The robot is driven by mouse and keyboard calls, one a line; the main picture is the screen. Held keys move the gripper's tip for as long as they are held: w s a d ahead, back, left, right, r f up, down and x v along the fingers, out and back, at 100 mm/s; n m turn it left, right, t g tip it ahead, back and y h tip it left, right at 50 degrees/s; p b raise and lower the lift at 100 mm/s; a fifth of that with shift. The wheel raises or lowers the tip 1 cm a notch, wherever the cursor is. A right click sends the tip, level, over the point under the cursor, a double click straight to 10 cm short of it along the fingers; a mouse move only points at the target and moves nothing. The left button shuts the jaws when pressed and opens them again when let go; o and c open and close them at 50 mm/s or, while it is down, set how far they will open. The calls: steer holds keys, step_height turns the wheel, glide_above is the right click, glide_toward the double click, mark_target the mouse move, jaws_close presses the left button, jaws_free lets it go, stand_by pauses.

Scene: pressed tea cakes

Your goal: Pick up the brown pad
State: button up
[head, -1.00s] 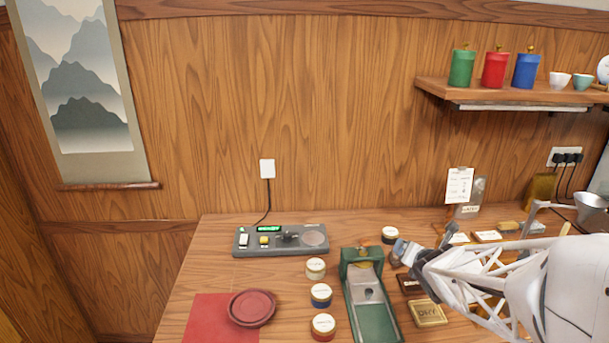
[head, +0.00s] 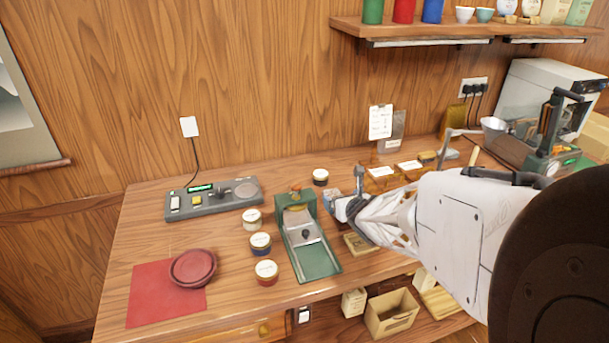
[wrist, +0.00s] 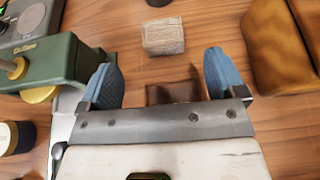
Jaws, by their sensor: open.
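In the wrist view a dark brown pad (wrist: 172,93) lies on the wooden table between my two blue fingers, partly hidden by the gripper's metal bar. My gripper (wrist: 162,80) is open, with one finger on each side of the pad and nothing held. Whether the fingers touch the pad or are above it, I cannot tell. In the head view my gripper (head: 342,206) is just right of the green press (head: 315,262). The pad cannot be made out clearly there behind the arm.
A pale grey-brown block (wrist: 163,36) lies beyond the pad. The green press (wrist: 50,65) is close on the left and a brown object (wrist: 277,45) on the right.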

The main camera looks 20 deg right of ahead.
mark_target(332, 193)
steer(key=shift+x, duration=1)
steer(key=shift+f, duration=0.1)
steer(key=shift+x, duration=2.55)
steer(key=shift+d, duration=0.1)
steer(key=shift+c, duration=0.3)
steer(key=c, duration=0.9)
